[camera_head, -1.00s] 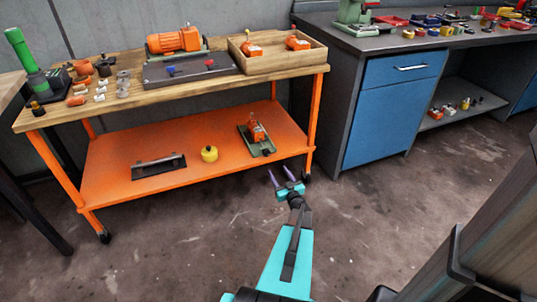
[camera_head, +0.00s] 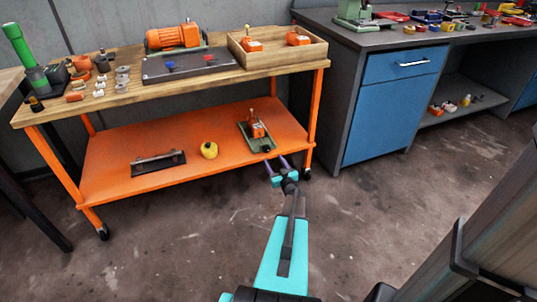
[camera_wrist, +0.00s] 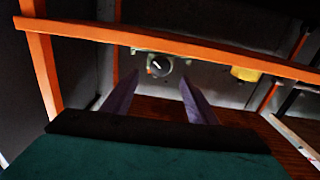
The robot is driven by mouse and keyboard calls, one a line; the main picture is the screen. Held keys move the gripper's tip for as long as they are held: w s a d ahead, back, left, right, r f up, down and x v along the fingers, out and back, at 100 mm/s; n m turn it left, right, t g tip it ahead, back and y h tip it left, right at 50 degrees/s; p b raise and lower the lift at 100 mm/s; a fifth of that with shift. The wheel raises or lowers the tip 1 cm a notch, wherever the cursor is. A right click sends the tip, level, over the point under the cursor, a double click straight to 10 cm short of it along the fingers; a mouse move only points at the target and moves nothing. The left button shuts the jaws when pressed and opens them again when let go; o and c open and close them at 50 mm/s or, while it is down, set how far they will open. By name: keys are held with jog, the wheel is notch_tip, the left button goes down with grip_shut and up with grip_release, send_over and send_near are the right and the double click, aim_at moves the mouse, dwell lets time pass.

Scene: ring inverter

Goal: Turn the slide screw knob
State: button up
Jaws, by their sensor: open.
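On the lower orange shelf stands a slide unit with a green base (camera_head: 258,141) and an orange block on top. Its dark round knob (camera_wrist: 160,66) with a white mark shows in the wrist view, on the unit's end facing me. My gripper (camera_head: 276,162) is in front of the shelf's front edge, near that end of the unit. In the wrist view its two purple fingers (camera_wrist: 160,75) are apart and empty. The knob appears between the fingertips but farther off, with no contact visible.
The orange shelf (camera_head: 110,161) also carries a yellow round part (camera_head: 209,149) and a dark plate with a bar (camera_head: 158,162). A cart leg (camera_head: 316,110) stands close on the right. The wooden top (camera_head: 100,105) holds several parts. The floor in front is clear.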

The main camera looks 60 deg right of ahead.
aim_at(267, 150)
jog(key=shift+b+x, duration=0.45)
jog(key=shift+x, duration=3.25)
jog(key=c, duration=1.1)
